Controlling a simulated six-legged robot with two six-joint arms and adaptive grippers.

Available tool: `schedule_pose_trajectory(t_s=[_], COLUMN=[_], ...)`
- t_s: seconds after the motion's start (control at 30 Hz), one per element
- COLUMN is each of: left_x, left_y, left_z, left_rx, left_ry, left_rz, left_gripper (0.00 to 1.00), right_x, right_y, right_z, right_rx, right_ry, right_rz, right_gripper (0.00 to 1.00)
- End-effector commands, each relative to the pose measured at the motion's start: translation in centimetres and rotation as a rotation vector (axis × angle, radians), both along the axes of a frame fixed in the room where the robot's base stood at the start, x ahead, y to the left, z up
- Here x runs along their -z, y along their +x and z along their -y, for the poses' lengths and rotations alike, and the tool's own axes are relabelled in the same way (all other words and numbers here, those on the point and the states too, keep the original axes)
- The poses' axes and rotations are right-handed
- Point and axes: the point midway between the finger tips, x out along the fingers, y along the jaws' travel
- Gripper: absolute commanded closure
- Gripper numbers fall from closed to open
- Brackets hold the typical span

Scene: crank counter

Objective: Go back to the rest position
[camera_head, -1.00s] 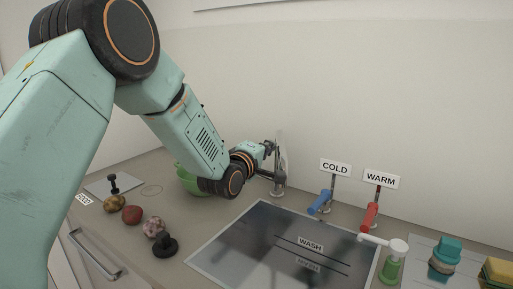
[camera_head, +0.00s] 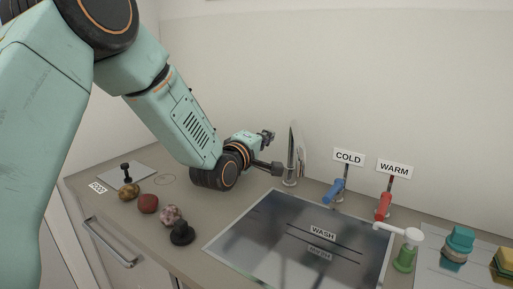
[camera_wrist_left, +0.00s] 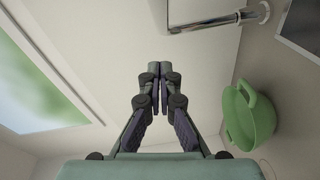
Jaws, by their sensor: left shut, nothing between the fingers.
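My left gripper (camera_head: 272,151) is at the back of the counter, left of the upright metal faucet (camera_head: 292,155). In the left wrist view my left gripper (camera_wrist_left: 159,78) has its fingers together with nothing between them. The faucet also shows at the top of that view (camera_wrist_left: 200,22), apart from the fingers. A green bowl with a handle (camera_wrist_left: 248,118) is to the right of the gripper there; in the head view my arm hides it. My right gripper is not in view.
A green crank with a white arm (camera_head: 405,250) is at right. Several round items, including a red one (camera_head: 148,204), sit at left.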

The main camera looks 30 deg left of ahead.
Motion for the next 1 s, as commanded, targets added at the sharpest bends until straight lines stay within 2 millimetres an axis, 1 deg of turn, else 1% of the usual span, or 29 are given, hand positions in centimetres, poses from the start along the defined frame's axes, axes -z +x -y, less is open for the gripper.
schedule_pose_trajectory(t_s=[0.03,0.2,0.4,0.6,1.0], left_x=[0.0,-0.1,-0.2,-0.3,-0.3], left_y=[-0.8,-3.5,-5.7,-6.6,-6.9], left_z=[0.2,0.8,1.2,1.3,1.1], left_rx=[0.0,0.0,0.0,0.0,0.0], left_ry=[-0.001,-0.002,-0.001,0.0,0.0], left_rz=[-0.001,-0.001,0.0,0.0,0.0], left_gripper=[1.0,1.0,1.0,1.0,1.0], right_x=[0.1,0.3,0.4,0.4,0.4], right_y=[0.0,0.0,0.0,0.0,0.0], right_z=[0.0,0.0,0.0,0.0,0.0], right_rx=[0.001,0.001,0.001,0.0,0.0], right_ry=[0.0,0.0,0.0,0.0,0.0], right_rz=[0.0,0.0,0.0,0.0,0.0], right_gripper=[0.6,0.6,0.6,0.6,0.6])
